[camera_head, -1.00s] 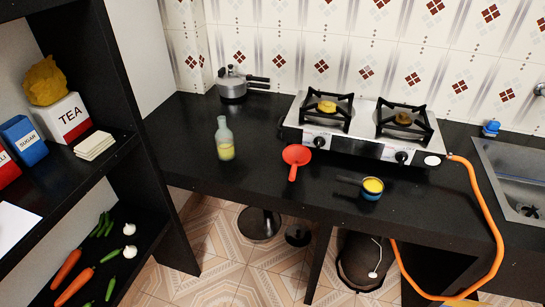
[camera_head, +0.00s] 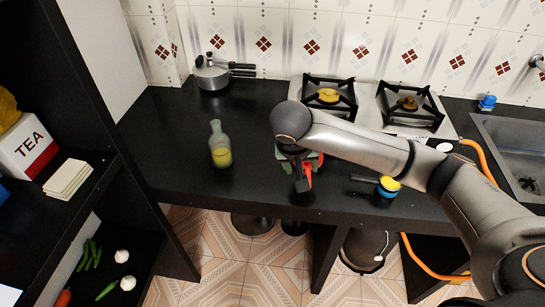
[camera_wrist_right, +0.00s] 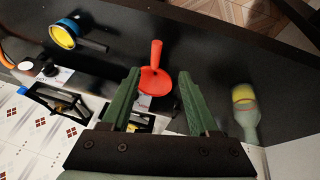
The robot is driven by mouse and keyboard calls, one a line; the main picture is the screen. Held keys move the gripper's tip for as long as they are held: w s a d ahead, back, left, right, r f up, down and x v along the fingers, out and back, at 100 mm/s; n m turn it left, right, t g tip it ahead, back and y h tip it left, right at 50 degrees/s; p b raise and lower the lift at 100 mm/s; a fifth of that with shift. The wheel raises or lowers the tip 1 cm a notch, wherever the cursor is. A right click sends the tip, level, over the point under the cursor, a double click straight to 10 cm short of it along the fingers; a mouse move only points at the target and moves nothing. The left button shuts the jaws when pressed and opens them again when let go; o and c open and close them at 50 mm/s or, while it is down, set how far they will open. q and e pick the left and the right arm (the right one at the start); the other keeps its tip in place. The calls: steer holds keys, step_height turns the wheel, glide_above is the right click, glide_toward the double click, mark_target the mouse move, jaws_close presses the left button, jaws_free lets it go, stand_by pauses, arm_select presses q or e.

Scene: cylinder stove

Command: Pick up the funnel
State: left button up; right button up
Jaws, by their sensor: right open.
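The red funnel (camera_wrist_right: 154,80) lies on the black counter. In the right wrist view it sits between and just beyond the open fingers of my right gripper (camera_wrist_right: 158,88), with its spout pointing away. I cannot tell whether either finger touches it. In the head view my right arm covers most of the funnel, and only a red part (camera_head: 308,174) shows beside the gripper (camera_head: 300,172). My right gripper points down over it and holds nothing. My left gripper is not in view.
A glass bottle with yellow liquid (camera_head: 220,146) stands left of the funnel. A small pan with yellow contents (camera_head: 388,188) is on the right near the counter's front edge. The gas stove (camera_head: 370,112) is behind, with an orange hose (camera_head: 485,165). A pressure cooker (camera_head: 211,76) stands back left.

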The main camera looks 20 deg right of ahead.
mark_target(308, 174)
steer(key=x, duration=0.2)
steer(key=d+x, duration=0.1)
steer(key=x, duration=0.2)
steer(key=shift+w+d, duration=0.15)
steer(key=shift+w, duration=0.1)
steer(key=shift+x, duration=3.1)
steer(key=shift+w, duration=0.1)
steer(key=shift+c, duration=0.3)
jaws_close()
